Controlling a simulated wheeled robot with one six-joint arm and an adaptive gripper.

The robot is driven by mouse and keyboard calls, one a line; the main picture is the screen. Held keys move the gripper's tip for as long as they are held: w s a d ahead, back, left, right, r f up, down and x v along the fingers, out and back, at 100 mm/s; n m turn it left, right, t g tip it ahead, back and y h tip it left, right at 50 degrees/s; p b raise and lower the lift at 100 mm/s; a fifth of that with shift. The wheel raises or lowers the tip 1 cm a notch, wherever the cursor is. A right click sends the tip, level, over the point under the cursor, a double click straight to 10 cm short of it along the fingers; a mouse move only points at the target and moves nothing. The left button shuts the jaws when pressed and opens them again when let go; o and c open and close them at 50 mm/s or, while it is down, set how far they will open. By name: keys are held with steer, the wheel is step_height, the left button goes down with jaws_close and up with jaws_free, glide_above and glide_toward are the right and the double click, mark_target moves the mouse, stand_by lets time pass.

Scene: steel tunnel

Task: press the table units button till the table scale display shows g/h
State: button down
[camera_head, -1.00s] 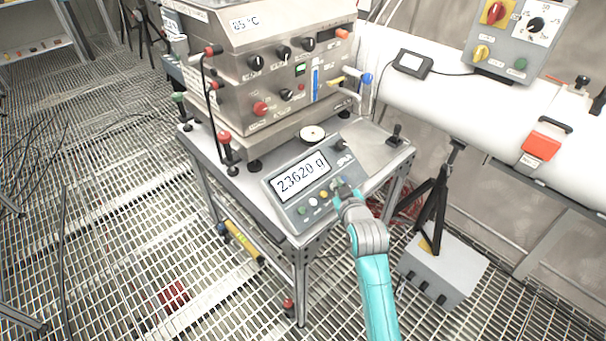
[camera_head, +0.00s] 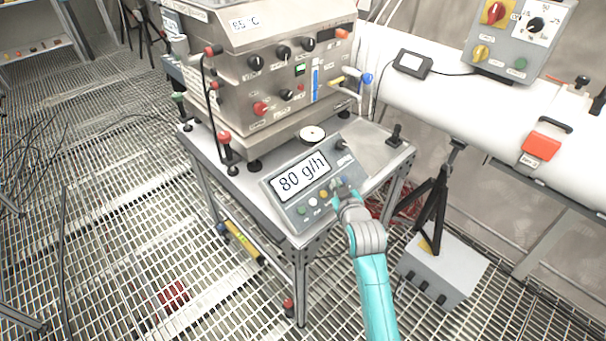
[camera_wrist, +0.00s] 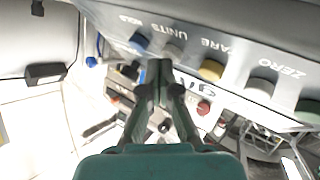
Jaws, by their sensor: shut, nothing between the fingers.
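The table scale (camera_head: 317,183) stands on the steel table, and its display (camera_head: 300,178) reads "80 g/h". In the wrist view its button row appears upside down. The grey units button (camera_wrist: 173,49) sits between the blue hold button (camera_wrist: 140,42) and the yellow tare button (camera_wrist: 211,70). My gripper (camera_head: 343,190) is shut and empty at the right end of the button row. In the wrist view its fingertips (camera_wrist: 160,66) are just below the units button; I cannot tell whether they touch it. In the head view the gripper partly hides the units button.
A steel machine (camera_head: 275,75) with knobs and levers stands behind the scale on the same table. A white pipe (camera_head: 455,95) runs along the right wall. A black tripod (camera_head: 432,205) and a grey box (camera_head: 443,268) stand right of my arm.

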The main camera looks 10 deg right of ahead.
steer(key=shift+s+d+r, duration=0.1)
steer(key=shift+s+r, duration=0.05)
steer(key=shift+r, duration=0.1)
step_height(320, 180, up, 5)
steer(key=s+d, duration=0.2)
steer(key=shift+s, duration=0.4)
stand_by(0.3)
stand_by(0.6)
steer(key=s+f+m, duration=0.1)
steer(key=s+f, duration=0.6)
steer(key=s, duration=0.6)
steer(key=s+f+m, duration=0.1)
steer(key=s+f, duration=0.5)
steer(key=s, duration=0.6)
steer(key=s+r+m, duration=0.1)
steer(key=s+r, duration=0.2)
steer(key=s, duration=1)
steer(key=s+r+m, duration=0.1)
steer(key=s+r, duration=0.3)
steer(key=s, duration=0.9)
steer(key=shift+s+a+h, duration=0.3)
steer(key=shift+s+a, duration=0.05)
